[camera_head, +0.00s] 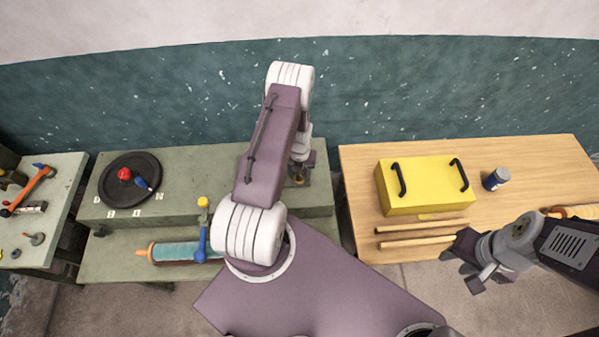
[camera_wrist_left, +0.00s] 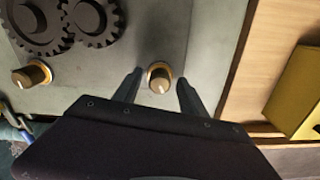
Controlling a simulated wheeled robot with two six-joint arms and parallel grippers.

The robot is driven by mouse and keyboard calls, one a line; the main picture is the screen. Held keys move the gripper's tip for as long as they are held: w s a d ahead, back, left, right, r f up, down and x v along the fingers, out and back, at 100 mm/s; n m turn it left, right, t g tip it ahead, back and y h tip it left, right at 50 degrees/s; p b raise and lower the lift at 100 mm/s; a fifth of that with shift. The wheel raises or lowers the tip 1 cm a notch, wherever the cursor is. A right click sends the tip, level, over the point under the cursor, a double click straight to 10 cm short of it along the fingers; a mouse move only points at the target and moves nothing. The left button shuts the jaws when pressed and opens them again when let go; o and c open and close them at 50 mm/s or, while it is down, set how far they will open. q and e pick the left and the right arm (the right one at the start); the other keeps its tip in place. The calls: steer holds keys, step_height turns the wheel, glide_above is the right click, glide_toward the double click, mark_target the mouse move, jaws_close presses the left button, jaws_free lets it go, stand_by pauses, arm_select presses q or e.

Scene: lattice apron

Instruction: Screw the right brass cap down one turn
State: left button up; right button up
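The right brass cap (camera_wrist_left: 159,80), a round knob with a pale mark on its face, stands on a grey-green surface in the left wrist view. My left gripper (camera_wrist_left: 159,88) is open, with one finger on each side of this cap and a visible gap to each. In the head view my left gripper (camera_head: 301,165) is over the right end of the green bench, and my arm hides much of that area. Another brass cap (camera_wrist_left: 31,75) stands further left. My right gripper (camera_head: 463,264) appears open and empty in front of the wooden table.
A yellow box (camera_head: 424,186) with black handles and wooden sticks (camera_head: 415,242) are on the wooden table (camera_head: 540,160). A black disc (camera_head: 112,190) lies at the bench's left.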

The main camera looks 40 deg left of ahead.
mark_target(300, 174)
arm_select(q)
steer(key=shift+r, duration=0.1)
steer(key=shift+r, duration=0.4)
step_height(300, 174, up, 8)
steer(key=shift+r+b, duration=0.1)
steer(key=shift+b, duration=0.6)
